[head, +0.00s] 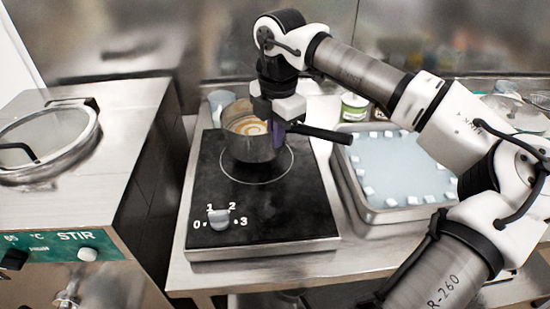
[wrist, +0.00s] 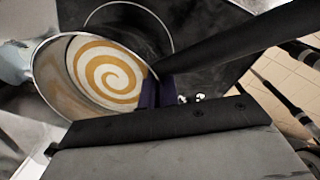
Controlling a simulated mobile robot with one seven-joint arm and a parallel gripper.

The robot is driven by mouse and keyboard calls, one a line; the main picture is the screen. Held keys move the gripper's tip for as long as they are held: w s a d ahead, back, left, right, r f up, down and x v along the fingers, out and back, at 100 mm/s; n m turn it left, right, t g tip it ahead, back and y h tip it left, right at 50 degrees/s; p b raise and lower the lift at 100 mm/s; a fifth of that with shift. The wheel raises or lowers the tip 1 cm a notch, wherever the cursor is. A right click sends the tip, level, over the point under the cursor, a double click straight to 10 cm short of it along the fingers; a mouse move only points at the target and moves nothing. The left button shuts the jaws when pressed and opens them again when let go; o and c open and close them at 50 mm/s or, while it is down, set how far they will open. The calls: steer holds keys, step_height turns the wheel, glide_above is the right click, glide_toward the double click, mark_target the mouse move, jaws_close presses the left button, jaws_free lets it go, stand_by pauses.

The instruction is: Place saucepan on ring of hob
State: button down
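The steel saucepan (head: 252,147), with a cream and orange swirl inside, is at the back part of the black hob (head: 208,180). In the head view it overlaps the rear of the pale ring (head: 257,184); I cannot tell whether it touches the hob. In the wrist view the saucepan (wrist: 48,76) is beside the ring (wrist: 172,32), and its black handle (wrist: 235,42) runs right. My gripper (head: 277,134) has purple fingers closed at the handle's root by the rim; they also show in the wrist view (wrist: 156,93). The far finger is hidden.
A steel tray (head: 385,214) of pale liquid with white cubes stands right of the hob, below the handle. A green-labelled jar (head: 354,108) and a greyish cup (head: 219,104) stand behind. The hob's control knob (head: 218,219) is at its front. A lidded machine (head: 50,140) is left.

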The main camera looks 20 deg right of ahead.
mark_target(275, 157)
step_height(275, 157, down, 4)
steer(key=b, duration=0.2)
steer(key=shift+s+f+b, duration=0.1)
steer(key=shift+f+b, duration=0.1)
steer(key=shift+b, duration=0.1)
steer(key=shift+f, duration=0.15)
steer(key=shift+a, duration=0.1)
steer(key=c, duration=1.7)
jaws_free()
steer(key=r+p, duration=0.2)
steer(key=r, duration=0.2)
steer(key=r+p, duration=0.2)
steer(key=r, duration=0.2)
steer(key=r+p, duration=0.2)
steer(key=r, duration=0.2)
steer(key=shift+s+r+p, duration=0.15)
steer(key=shift+s+p, duration=0.15)
steer(key=shift+s, duration=0.05)
